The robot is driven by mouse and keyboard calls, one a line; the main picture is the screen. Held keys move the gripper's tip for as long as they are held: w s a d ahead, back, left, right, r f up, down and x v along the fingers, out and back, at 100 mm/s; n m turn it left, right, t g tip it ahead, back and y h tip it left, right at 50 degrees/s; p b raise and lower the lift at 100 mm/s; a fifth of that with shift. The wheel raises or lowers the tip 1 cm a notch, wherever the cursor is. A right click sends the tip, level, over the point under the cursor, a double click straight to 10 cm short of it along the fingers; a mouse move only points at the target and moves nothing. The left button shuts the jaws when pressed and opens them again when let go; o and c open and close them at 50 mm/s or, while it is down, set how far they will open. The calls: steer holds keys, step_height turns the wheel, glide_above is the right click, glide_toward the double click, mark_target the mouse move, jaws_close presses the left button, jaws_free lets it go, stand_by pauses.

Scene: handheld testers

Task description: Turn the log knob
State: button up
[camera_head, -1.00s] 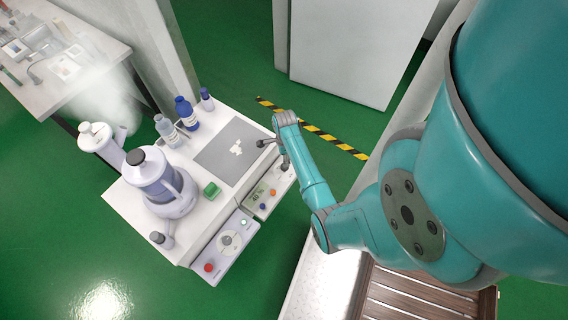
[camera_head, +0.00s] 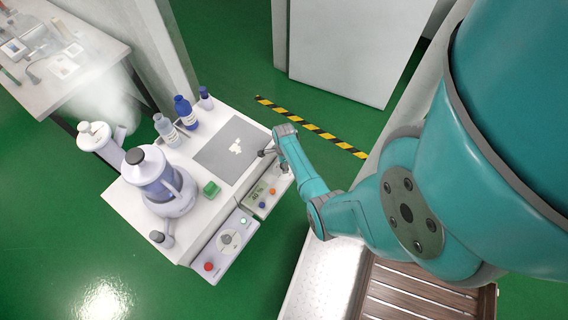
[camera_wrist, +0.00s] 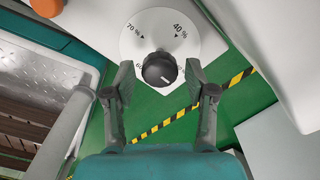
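A black round knob (camera_wrist: 160,69) with a white pointer line sits in the middle of a white dial (camera_wrist: 145,28) marked with percentages, in the wrist view. I see no "log" label. My gripper (camera_wrist: 163,82) is open, with one finger to each side of the knob and a visible gap to each. In the head view my gripper (camera_head: 267,153) is at the right end of the bench, by the front control panel (camera_head: 262,203). I cannot make out this black knob there; the arm may hide it.
A second panel has a dial (camera_head: 229,239) and a red button (camera_head: 208,267). Bottles (camera_head: 186,112), a grey mat (camera_head: 214,155), a green block (camera_head: 211,189) and a lidded vessel (camera_head: 158,180) stand on the bench. Striped tape (camera_head: 315,131) crosses the floor.

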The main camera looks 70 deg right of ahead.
steer(key=c, duration=0.8)
steer(key=shift+n, duration=0.4)
steer(key=n, duration=0.3)
steer(key=shift+n, duration=0.4)
steer(key=n, duration=1.3)
steer(key=shift+n, duration=0.3)
